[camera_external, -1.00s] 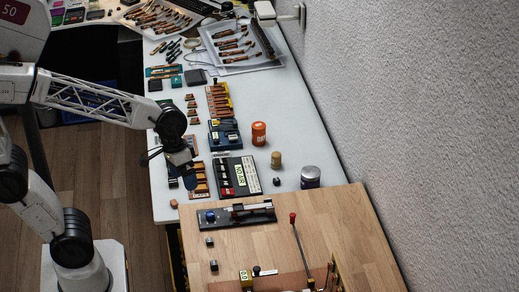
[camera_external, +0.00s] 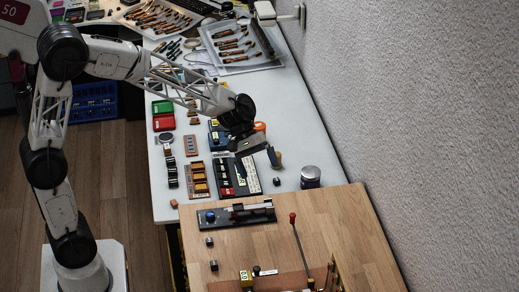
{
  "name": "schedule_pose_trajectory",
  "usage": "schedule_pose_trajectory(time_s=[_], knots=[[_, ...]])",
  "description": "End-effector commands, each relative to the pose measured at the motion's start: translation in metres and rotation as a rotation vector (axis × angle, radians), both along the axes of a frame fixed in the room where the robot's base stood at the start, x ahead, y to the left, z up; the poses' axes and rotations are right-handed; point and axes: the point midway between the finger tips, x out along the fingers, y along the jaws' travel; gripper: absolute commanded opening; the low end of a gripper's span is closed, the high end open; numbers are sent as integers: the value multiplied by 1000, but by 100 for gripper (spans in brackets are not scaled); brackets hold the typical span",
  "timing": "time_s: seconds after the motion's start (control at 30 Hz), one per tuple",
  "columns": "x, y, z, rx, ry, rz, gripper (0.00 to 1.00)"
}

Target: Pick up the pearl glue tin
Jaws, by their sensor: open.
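A short round tin (camera_external: 311,177) with a silver lid and a dark purplish side stands upright on the white bench, at its right near the wooden board. I take it for the pearl glue tin, but its label is too small to read.
A black case with labels (camera_external: 238,180) lies below and left of my gripper. A small dark block (camera_external: 276,181) sits between it and the tin. The wooden board (camera_external: 340,225) holds a black fixture (camera_external: 236,214) and an upright red-tipped lever (camera_external: 297,235). A textured wall bounds the right.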

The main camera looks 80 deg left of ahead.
Motion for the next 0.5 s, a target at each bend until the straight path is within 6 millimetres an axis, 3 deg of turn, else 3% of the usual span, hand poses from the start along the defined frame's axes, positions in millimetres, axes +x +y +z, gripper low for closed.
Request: schedule_pose_trajectory(time_s=[0.5], knots=[[107,93,-72,-304,112,393,100]])
